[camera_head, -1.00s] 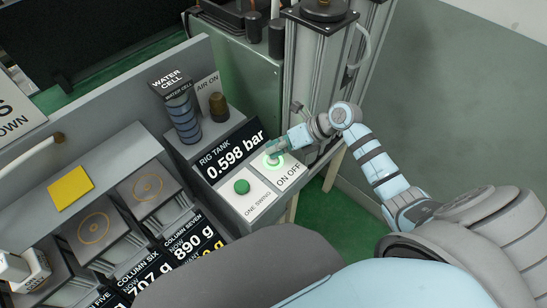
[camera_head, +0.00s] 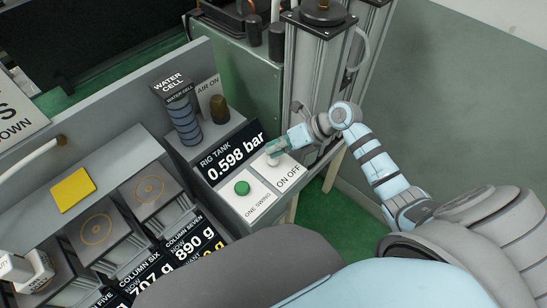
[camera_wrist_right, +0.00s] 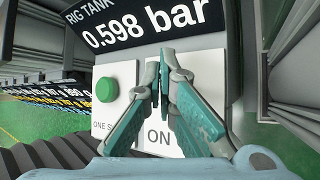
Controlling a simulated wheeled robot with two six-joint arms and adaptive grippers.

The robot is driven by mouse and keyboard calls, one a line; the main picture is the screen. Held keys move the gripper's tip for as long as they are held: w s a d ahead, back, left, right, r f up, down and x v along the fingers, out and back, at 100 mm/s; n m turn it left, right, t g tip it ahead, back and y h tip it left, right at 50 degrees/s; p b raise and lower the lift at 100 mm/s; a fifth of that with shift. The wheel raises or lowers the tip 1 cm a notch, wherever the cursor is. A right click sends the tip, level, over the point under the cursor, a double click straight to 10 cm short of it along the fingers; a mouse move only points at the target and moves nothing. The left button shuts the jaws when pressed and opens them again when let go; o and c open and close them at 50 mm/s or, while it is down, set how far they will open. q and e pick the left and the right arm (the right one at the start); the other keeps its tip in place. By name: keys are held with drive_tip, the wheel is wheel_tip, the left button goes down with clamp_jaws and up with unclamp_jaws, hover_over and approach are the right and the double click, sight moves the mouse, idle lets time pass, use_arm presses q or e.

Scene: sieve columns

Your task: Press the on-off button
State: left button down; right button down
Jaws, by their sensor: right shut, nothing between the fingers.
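The on-off button (camera_head: 273,160) sits on a white plate labelled ON OFF (camera_head: 288,177), on the sloped panel. It looks pale and unlit, and is partly covered by my right gripper. My right gripper (camera_head: 275,152) has teal fingers, shut and empty, with the tips at the button in the head view. I cannot tell whether they press it. In the right wrist view the shut fingers (camera_wrist_right: 164,75) point at the panel and hide the button. My left gripper is not in view.
A green ONE SWING button (camera_head: 242,188) is beside it on the panel, also in the wrist view (camera_wrist_right: 106,89). Above is the RIG TANK display (camera_head: 233,153) reading 0.598 bar. A water cell (camera_head: 183,119) stands behind. A metal column frame (camera_head: 312,70) rises close to my right arm.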

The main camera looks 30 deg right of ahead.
wheel_tip(320, 180, up, 6)
drive_tip(key=p, duration=0.5)
drive_tip(key=shift+s+f, duration=0.1)
